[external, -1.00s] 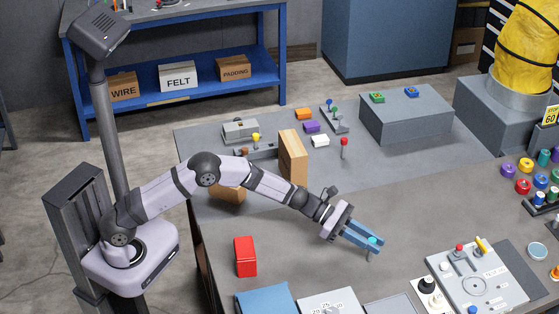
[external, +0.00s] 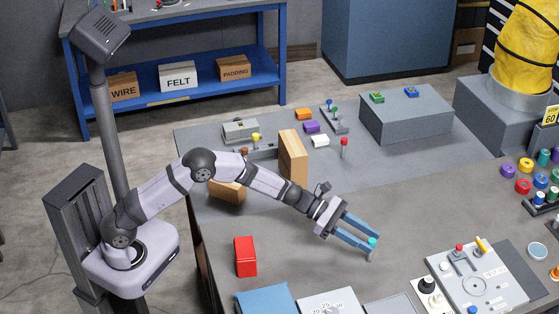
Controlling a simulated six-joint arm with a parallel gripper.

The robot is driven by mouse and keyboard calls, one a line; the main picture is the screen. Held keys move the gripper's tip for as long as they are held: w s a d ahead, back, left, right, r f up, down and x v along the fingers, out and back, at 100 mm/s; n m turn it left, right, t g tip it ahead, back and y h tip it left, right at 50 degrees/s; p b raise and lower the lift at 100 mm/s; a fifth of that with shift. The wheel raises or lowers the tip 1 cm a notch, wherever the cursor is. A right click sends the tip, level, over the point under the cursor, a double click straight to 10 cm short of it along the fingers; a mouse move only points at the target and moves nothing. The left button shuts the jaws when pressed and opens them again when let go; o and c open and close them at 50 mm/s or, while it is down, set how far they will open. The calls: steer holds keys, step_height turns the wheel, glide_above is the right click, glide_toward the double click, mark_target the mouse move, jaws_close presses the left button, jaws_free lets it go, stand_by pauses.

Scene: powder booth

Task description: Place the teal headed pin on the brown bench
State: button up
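The teal-headed pin (external: 372,242) stands upright on the brown bench (external: 300,235), right of the red box. Its teal head shows near the tips of my gripper; the lower finger partly hides its shaft. My gripper (external: 376,242) is open, with its two blue fingers spread apart on either side of the pin's head. From this view I cannot tell whether a finger still touches the pin.
A red box (external: 245,256) stands to the left. A control panel (external: 480,278) with knobs lies to the right, and a blue box (external: 265,300) is at the front. Tan blocks (external: 293,157) stand behind my arm. The bench around the pin is clear.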

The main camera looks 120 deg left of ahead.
mark_target(369, 261)
steer(key=b+v, duration=0.2)
steer(key=v, duration=0.7)
steer(key=shift+b, duration=0.3)
steer(key=shift+s+r, duration=0.15)
steer(key=shift+s, duration=0.3)
steer(key=shift+c, duration=0.5)
steer(key=w+f+b, duration=0.1)
steer(key=w+f, duration=0.3)
steer(key=shift+w+a+f+b, duration=0.1)
steer(key=shift+w+a+b, duration=0.05)
steer(key=shift+w+b, duration=0.25)
steer(key=shift+w+p, duration=0.3)
steer(key=shift+d+p+x, duration=0.2)
steer(key=shift+p+x, duration=1.05)
steer(key=shift+x, duration=2.05)
steer(key=shift+s+f, duration=0.1)
steer(key=shift+c, duration=0.3)
